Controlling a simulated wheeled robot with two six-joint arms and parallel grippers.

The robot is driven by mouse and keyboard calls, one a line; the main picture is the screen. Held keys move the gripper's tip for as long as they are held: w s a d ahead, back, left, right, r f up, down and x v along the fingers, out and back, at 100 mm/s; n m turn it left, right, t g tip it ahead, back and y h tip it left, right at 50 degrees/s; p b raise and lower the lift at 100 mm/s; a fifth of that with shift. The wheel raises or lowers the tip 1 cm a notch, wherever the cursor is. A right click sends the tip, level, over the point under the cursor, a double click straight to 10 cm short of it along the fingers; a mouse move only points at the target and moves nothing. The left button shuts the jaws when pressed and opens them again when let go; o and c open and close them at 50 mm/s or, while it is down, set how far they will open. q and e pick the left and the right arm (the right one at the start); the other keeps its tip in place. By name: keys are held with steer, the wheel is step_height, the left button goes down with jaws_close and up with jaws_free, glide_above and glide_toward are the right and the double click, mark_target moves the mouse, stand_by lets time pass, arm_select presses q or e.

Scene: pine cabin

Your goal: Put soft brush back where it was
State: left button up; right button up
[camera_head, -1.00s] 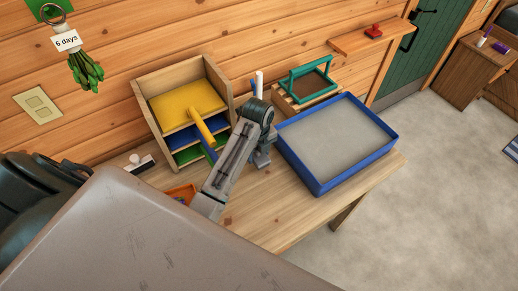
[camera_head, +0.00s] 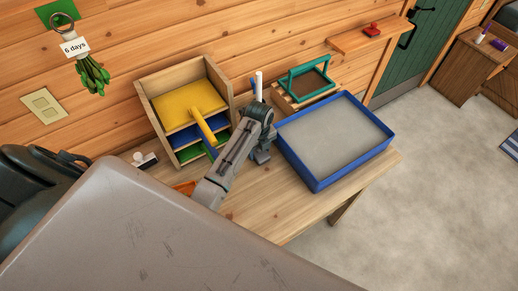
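I cannot pick out the soft brush for certain. A wooden rack (camera_head: 143,95) with yellow, blue and green levels stands against the wall, left of my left arm. My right gripper is not in view.
The blue tray (camera_head: 316,184) holds a flat grey surface on the wooden bench (camera_head: 280,212). A teal-handled frame (camera_head: 291,77) sits behind it. A small white-and-black item (camera_head: 145,160) and a partly hidden orange tray (camera_head: 184,188) lie left. The front strip of bench is clear.

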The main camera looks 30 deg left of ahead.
arm_select(q)
steer(key=shift+o, duration=1.3)
step_height(320, 180, up, 7)
steer(key=shift+f+b, duration=0.2)
steer(key=shift+b, duration=1)
steer(key=shift+r, duration=0.6)
